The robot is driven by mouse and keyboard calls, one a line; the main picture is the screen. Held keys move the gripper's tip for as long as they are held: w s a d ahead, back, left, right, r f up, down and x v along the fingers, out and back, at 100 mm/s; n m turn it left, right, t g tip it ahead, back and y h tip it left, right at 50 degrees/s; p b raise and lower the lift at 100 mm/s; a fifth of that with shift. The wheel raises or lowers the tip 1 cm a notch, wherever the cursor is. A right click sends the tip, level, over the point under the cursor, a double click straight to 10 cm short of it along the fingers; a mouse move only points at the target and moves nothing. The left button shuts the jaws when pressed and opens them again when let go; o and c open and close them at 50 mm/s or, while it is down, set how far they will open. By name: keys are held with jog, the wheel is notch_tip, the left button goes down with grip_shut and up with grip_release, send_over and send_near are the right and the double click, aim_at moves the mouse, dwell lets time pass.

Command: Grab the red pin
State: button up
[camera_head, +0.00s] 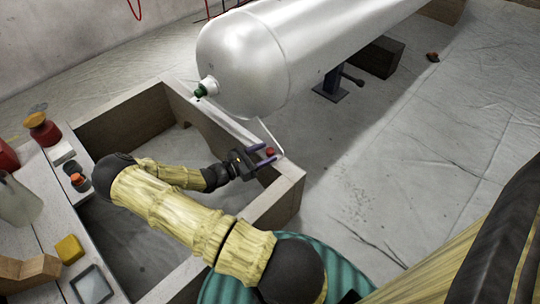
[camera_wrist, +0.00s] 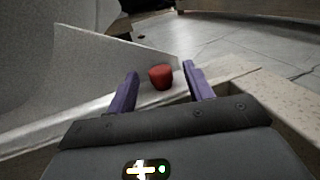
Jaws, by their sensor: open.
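The red pin (camera_wrist: 160,77) is a small, rounded red piece in the wrist view, between the tips of my gripper (camera_wrist: 158,84) and slightly beyond them. My gripper's two purple fingers are open, with visible gaps on both sides of the pin. In the head view the red pin (camera_head: 270,152) shows at the fingertips of my gripper (camera_head: 268,157), over the right-hand rail of a wooden frame (camera_head: 222,125). I cannot tell whether a finger touches it.
A large white tank (camera_head: 290,50) with a green valve (camera_head: 200,92) lies just behind the gripper. A bench (camera_head: 50,215) at left holds a red jar (camera_head: 42,130), a yellow block (camera_head: 69,249) and other items. The sheeted floor at right is mostly clear.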

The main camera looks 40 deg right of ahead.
dwell(0.4)
jog(key=c, duration=1.1)
jog(key=shift+r, duration=0.15)
notch_tip(320, 180, up, 10)
jog(key=p, duration=0.6)
jog(key=shift+p, duration=0.3)
